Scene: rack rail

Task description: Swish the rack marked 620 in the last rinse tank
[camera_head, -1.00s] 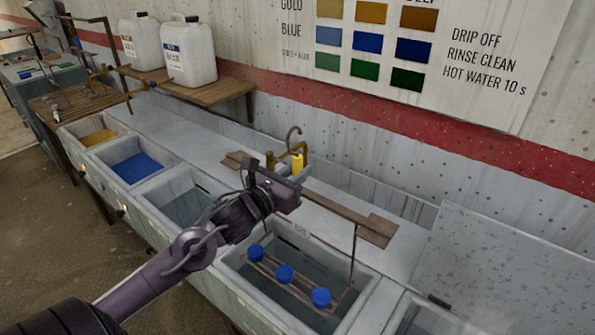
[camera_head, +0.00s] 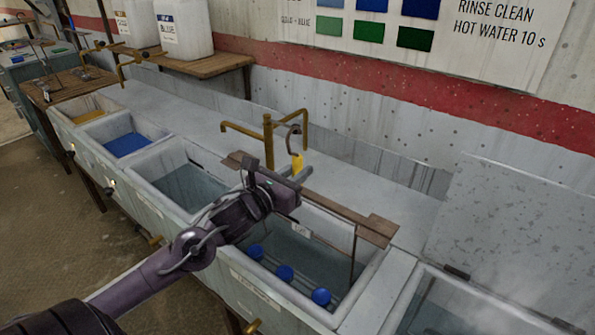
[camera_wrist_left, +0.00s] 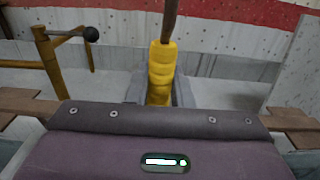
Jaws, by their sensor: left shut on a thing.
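The rack hangs from a brown crossbar (camera_head: 345,217) with a flat plate at its end, a yellow grip (camera_head: 297,166) and a hook above. Three blue-topped pieces (camera_head: 285,273) sit along its lower part, down inside a rinse tank (camera_head: 372,285) of water. A small tag (camera_head: 300,229) hangs near the bar; I cannot read its number surely. My left gripper (camera_head: 296,178) is shut on the yellow grip. The grip also shows between the grey fingers in the left wrist view (camera_wrist_left: 160,75). My forearm hides the tank's left part. My right gripper is not in view.
At right is a tank (camera_head: 440,305) with steam and a raised lid (camera_head: 510,225). A brass tap (camera_head: 268,135) stands close behind the grip.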

